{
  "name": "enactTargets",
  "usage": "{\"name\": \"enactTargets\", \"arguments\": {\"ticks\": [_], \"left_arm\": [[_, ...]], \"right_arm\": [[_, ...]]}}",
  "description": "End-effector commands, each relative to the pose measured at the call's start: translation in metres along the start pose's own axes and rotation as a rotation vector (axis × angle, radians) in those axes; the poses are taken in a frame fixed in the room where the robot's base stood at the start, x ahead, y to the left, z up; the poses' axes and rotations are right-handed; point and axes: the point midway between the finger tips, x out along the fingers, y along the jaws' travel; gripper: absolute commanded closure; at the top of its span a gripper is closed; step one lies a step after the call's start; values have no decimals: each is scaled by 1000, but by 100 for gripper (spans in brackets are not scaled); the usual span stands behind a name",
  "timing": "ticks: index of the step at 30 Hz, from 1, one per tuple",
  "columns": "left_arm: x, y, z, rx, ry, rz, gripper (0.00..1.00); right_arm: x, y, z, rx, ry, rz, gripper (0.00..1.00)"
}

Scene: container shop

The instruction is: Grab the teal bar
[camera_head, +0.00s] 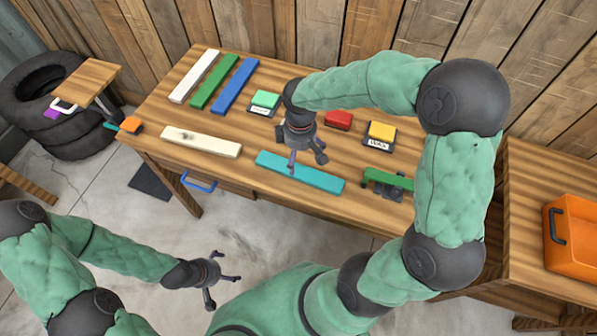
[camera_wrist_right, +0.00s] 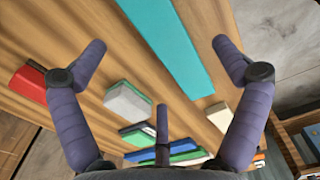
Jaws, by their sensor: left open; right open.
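The teal bar (camera_head: 300,172) lies flat on the wooden workbench near its front edge. It also shows in the right wrist view (camera_wrist_right: 170,45), running between and beyond my open fingers. My right gripper (camera_head: 306,158) is open and empty above the bench, over the back side of the bar, hiding a little of it. In its wrist view the right gripper (camera_wrist_right: 155,60) has its fingers spread wide, apart from the bar. My left gripper (camera_head: 222,284) is open and empty over the floor, in front of the bench and away from the bar.
White (camera_head: 193,76), green (camera_head: 215,82) and blue (camera_head: 235,85) bars lie at the bench's back left. A cream bar (camera_head: 200,142) lies left of the teal one. Small red (camera_head: 338,119) and yellow (camera_head: 382,131) blocks and a green-topped tool (camera_head: 388,180) stand right. An orange crate (camera_head: 572,240) is far right.

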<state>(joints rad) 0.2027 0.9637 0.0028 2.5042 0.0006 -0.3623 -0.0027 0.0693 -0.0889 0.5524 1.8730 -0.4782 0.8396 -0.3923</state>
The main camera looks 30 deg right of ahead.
Motion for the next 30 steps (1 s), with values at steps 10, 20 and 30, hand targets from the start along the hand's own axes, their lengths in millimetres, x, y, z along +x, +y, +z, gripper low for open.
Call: {"name": "enactTargets", "arguments": {"ticks": [10, 20, 30], "left_arm": [[14, -5, -1, 0, 1, 0, 7], [32, -11, -2, 0, 1, 0, 7], [30, -11, -2, 0, 2, 0, 7]], "right_arm": [[30, 1, 1, 0, 0, -1, 3], [66, 2, 2, 2, 0, -1, 3], [65, 2, 2, 1, 1, 0, 42]]}}
